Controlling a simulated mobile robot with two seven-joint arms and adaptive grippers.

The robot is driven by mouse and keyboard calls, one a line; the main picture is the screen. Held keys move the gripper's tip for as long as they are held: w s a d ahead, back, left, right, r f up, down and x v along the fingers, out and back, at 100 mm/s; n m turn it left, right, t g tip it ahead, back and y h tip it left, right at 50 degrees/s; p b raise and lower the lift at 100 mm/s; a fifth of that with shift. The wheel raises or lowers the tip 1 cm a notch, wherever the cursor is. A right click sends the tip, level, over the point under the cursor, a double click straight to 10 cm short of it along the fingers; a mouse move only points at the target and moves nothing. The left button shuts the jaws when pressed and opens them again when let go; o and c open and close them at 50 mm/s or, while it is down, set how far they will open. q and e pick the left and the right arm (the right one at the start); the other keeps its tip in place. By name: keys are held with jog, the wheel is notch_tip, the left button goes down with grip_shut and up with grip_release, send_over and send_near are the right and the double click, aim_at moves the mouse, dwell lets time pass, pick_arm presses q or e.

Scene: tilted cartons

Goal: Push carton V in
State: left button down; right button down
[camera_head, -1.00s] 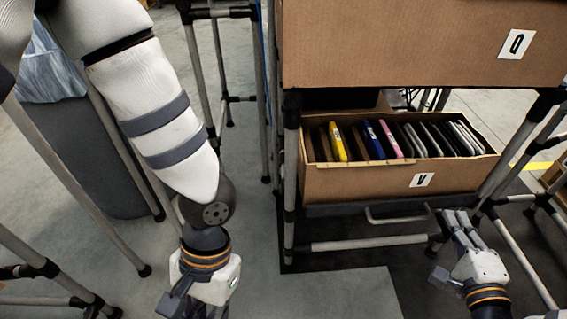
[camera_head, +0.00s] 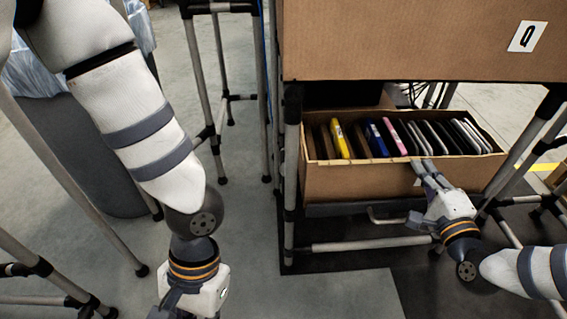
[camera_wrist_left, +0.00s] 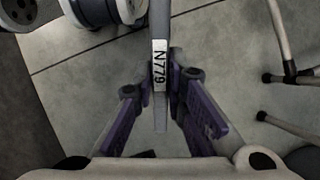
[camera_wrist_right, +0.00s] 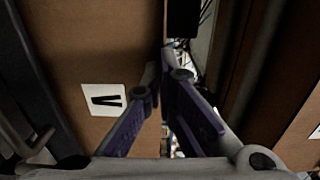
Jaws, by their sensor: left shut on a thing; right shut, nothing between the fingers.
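Carton V (camera_head: 340,184) is a brown open-topped box on the lower shelf level, filled with upright thin items. Its V label (camera_wrist_right: 103,99) shows in the right wrist view; in the head view my right gripper mostly covers it. My right gripper (camera_head: 428,168) is shut and empty, its fingertips at the front face near the top rim, right of centre. I cannot tell whether they touch the carton. My left gripper (camera_wrist_left: 161,88) is shut on a thin grey item (camera_wrist_left: 160,118) labelled N779.
Carton Q (camera_head: 420,40) sits on the level above, over carton V. The rack's left post (camera_head: 291,180) and a handle below the carton (camera_head: 395,217) are close by. Another pipe frame (camera_head: 205,90) stands left. Floor between the frames is open.

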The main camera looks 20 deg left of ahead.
aim_at(415, 151)
pick_arm(q)
jog(key=shift+f, duration=0.1)
pick_arm(e)
jog(key=shift+w+a+r, duration=0.1)
jog(key=shift+w, duration=0.15)
pick_arm(q)
jog(key=shift+f, duration=0.1)
pick_arm(e)
jog(key=shift+w, duration=0.1)
